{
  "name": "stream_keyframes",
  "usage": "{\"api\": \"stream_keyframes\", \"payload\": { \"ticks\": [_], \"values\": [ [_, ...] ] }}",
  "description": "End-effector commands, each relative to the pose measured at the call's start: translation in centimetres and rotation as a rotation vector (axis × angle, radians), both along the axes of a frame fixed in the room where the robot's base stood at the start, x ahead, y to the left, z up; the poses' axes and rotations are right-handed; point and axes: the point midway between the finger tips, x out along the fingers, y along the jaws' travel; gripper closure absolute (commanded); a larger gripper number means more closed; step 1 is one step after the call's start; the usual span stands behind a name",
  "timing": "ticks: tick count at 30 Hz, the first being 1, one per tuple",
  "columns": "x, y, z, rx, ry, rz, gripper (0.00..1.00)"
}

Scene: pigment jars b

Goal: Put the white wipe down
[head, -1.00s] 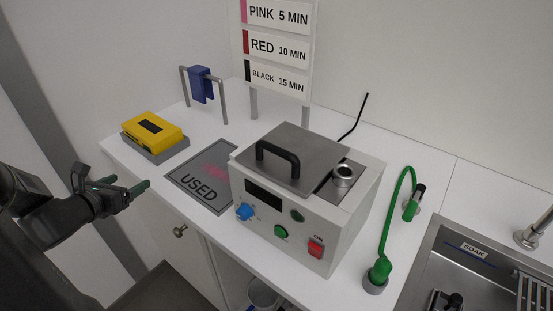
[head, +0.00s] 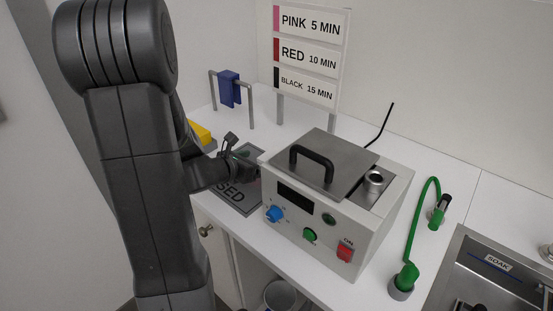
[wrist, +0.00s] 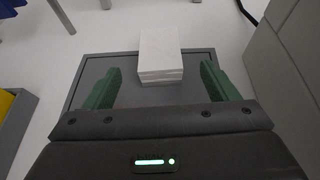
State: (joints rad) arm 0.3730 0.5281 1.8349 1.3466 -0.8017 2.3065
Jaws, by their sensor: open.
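The white wipe (wrist: 160,50) shows in the wrist view as a small folded stack with layered edges. It is at the far edge of the grey USED mat (wrist: 88,72) and appears to lie there, partly over the edge. My gripper (wrist: 161,70) is open, its green fingers on either side of the wipe's near end, with gaps to both sides. In the head view my gripper (head: 243,166) is low over the USED mat (head: 240,198), left of the grey-white machine. I cannot make out the wipe in the head view; my arm hides part of the mat.
The machine (head: 330,215) with its black-handled lid stands close right of my gripper. A yellow box (head: 199,132) is mostly behind my arm. A green hose (head: 416,230) and sink are right.

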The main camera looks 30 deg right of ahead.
Motion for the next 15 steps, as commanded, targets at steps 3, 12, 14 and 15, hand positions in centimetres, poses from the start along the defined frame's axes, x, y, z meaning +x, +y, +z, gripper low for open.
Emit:
{"api": "stream_keyframes", "payload": {
  "ticks": [3,12,14,15],
  "values": [
    [0.5,-1.7,-0.7,0.000,0.003,-0.003,0.20],
    [1.2,-3.5,-1.4,0.000,-0.001,-0.001,0.20],
    [1.3,-3.9,-1.5,-0.001,0.002,-0.001,0.20],
    [1.4,-4.3,-1.6,0.000,0.002,-0.002,0.20]
  ]
}}
